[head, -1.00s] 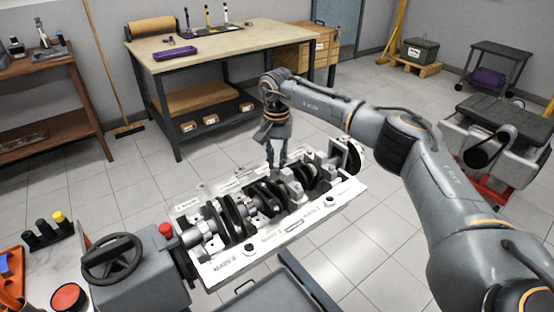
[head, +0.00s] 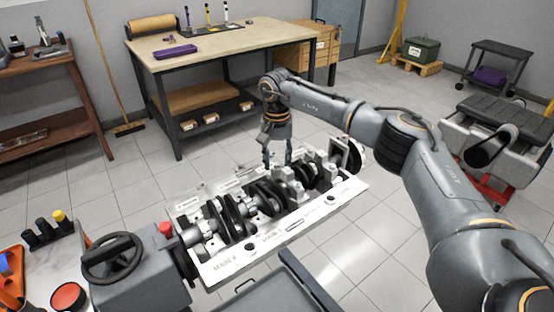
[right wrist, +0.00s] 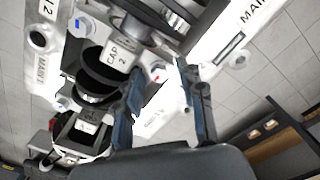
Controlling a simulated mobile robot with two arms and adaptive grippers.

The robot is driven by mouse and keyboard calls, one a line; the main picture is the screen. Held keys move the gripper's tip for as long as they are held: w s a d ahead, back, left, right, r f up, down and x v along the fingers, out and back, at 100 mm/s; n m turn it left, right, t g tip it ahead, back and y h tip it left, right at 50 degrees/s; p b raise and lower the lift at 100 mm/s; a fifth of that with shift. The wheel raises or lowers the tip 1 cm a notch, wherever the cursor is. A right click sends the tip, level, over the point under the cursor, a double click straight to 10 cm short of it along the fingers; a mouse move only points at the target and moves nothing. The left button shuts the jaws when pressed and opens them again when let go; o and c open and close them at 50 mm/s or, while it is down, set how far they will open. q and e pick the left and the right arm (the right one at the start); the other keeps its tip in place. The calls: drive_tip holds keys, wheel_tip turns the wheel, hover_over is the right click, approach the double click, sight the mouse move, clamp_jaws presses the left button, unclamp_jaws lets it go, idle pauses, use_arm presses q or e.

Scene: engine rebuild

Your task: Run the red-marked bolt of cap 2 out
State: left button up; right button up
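Cap 2 (right wrist: 118,55), with its white label, shows in the right wrist view across the dark crankshaft. Its red-marked bolt (right wrist: 157,73) is beside the label, and a blue-marked bolt (right wrist: 82,25) is at the upper left. My right gripper (right wrist: 159,76) is open; its fingertips appear on either side of the red-marked bolt, with gaps between. I cannot tell how far above the bolt they are. In the head view my right gripper (head: 277,160) points down over the far side of the engine block (head: 225,265). My left gripper is not in view.
Neighbouring caps and the crankshaft (head: 232,215) crowd the block around my fingers. The stand's handwheel (head: 112,258) is at the left, and a grey tray (head: 262,298) lies in front. A workbench (head: 235,42) stands behind, with open floor between.

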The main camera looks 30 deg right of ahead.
sight(277, 163)
drive_tip(key=shift+r, duration=0.1)
drive_tip(key=shift+r, duration=0.1)
wheel_tip(277, 163, up, 12)
idle(0.4)
drive_tip(key=shift+f, duration=0.2)
